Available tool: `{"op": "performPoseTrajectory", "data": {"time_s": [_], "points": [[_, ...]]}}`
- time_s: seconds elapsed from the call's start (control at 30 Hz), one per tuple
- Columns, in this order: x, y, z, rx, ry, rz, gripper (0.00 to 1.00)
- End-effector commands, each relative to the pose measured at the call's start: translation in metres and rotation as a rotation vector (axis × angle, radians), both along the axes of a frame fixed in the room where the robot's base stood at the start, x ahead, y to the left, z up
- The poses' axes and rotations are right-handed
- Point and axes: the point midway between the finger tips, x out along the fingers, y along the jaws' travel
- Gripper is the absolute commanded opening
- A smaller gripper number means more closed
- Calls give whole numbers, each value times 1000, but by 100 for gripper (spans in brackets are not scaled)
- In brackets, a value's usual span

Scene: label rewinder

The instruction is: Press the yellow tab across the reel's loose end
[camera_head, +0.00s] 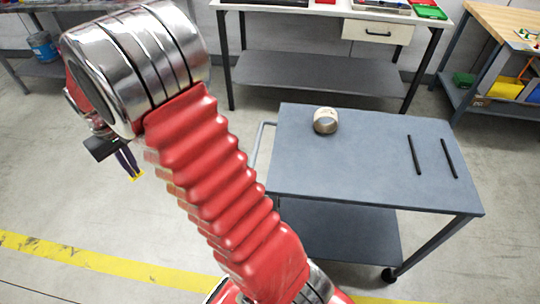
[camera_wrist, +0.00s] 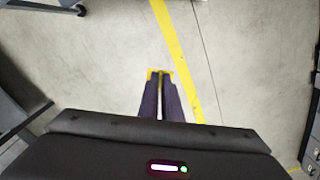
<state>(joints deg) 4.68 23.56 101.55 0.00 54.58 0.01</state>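The reel (camera_head: 325,121), a small tan roll with an open core, lies on its side near the far left part of the grey cart top (camera_head: 375,160). Its loose end cannot be made out. My gripper (camera_head: 134,172) is out to the left of the cart, above the floor and well away from the reel, pointing down. In the wrist view my gripper's (camera_wrist: 161,84) dark fingers are close together, with the yellow tab (camera_wrist: 152,72) at their tips, a little wider than the fingers. The tab also shows at the fingertips in the head view (camera_head: 137,176). The reel is not in the wrist view.
Two black bars (camera_head: 415,155) lie on the right half of the cart top; its middle is clear. A push handle (camera_head: 260,143) stands out on the cart's left side. A workbench (camera_head: 310,70) is behind. A yellow line (camera_head: 90,262) crosses open floor.

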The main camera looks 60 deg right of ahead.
Motion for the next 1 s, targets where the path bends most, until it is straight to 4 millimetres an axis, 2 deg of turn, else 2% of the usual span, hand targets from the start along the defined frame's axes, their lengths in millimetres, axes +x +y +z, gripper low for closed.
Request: {"op": "performPoseTrajectory", "data": {"time_s": [0.03, 0.1, 0.47, 0.77, 1.0], "points": [[-1, -17, 2, 0, -4, -30, 0], [-4, -38, 4, -1, -7, -69, 0], [-36, -141, 14, -4, -19, -267, 0], [-80, -220, 20, -8, -24, -435, 0], [-124, -276, 25, -10, -26, -571, 0]]}}
